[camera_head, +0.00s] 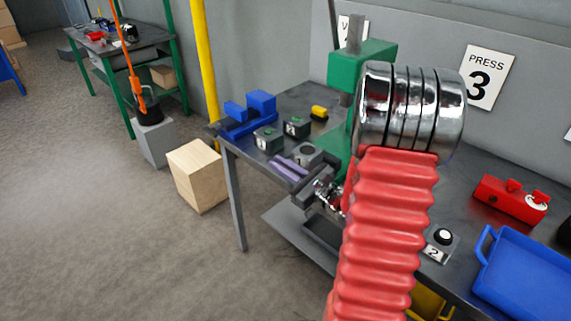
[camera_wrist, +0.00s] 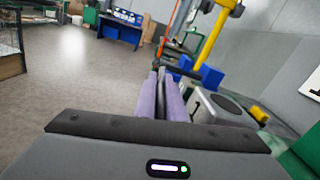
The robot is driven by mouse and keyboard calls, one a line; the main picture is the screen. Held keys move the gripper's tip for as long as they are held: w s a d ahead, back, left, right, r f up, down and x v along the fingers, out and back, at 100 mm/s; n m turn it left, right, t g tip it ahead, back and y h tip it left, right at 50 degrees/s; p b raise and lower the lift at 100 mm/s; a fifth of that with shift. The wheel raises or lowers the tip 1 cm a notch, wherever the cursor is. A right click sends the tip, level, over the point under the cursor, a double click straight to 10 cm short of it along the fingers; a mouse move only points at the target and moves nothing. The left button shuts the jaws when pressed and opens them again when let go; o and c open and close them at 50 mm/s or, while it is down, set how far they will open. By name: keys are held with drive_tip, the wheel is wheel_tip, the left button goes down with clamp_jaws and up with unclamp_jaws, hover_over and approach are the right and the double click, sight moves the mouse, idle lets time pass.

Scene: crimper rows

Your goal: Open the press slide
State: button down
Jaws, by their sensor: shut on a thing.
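The green press (camera_head: 375,62) stands on the bench behind my arm, which hides much of it. At its front is a grey block with a round dark top (camera_head: 307,153), which I take as the press slide; it also shows in the wrist view (camera_wrist: 229,106), just right of my fingers. My gripper (camera_head: 285,164) has two purple fingers close together, beside this block. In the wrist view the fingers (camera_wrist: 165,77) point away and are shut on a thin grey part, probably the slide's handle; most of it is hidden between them.
On the bench are a blue fixture (camera_head: 250,115), small dark blocks with green tops (camera_head: 268,140) and a yellow piece (camera_head: 319,112). A red block (camera_head: 508,198) and a blue tray (camera_head: 525,275) lie to the right. A yellow post (camera_head: 207,70) and wooden box (camera_head: 198,176) stand left.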

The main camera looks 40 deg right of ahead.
drive_tip(key=c, duration=1.8)
unclamp_jaws()
drive_tip(key=shift+c, duration=0.2)
drive_tip(key=s+d, duration=0.2)
drive_tip(key=s, duration=1.1)
drive_tip(key=shift+s+d, duration=0.25)
drive_tip(key=shift+s, duration=0.05)
drive_tip(key=shift+f, duration=0.15)
